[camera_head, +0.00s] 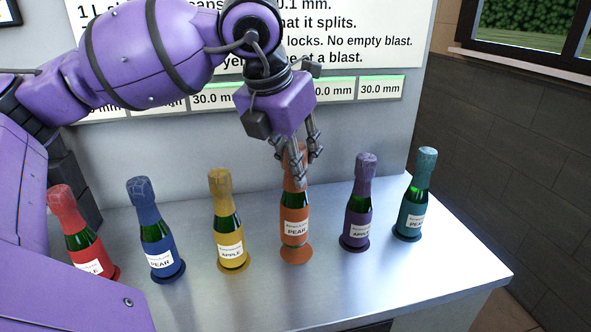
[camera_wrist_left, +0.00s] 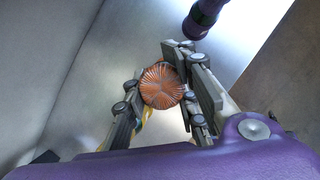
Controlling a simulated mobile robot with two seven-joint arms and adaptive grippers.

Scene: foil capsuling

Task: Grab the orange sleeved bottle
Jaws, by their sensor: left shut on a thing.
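The orange sleeved bottle (camera_head: 294,226) stands upright on an orange round base in the middle of the counter, with a label reading PEAR. My left gripper (camera_head: 302,166) comes down from above and is shut on the bottle's orange neck, its fingers on both sides. In the left wrist view the bottle's ribbed orange top (camera_wrist_left: 162,86) sits between the fingers of the left gripper (camera_wrist_left: 165,98). The fingers hide part of the neck in the head view. My right gripper is not in view.
Yellow (camera_head: 229,226), blue (camera_head: 157,235) and red (camera_head: 78,240) bottles stand to the left. Purple (camera_head: 358,208) and teal (camera_head: 412,200) bottles stand to the right. The metal counter (camera_head: 370,285) is clear in front. A wall sign (camera_head: 370,40) hangs behind.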

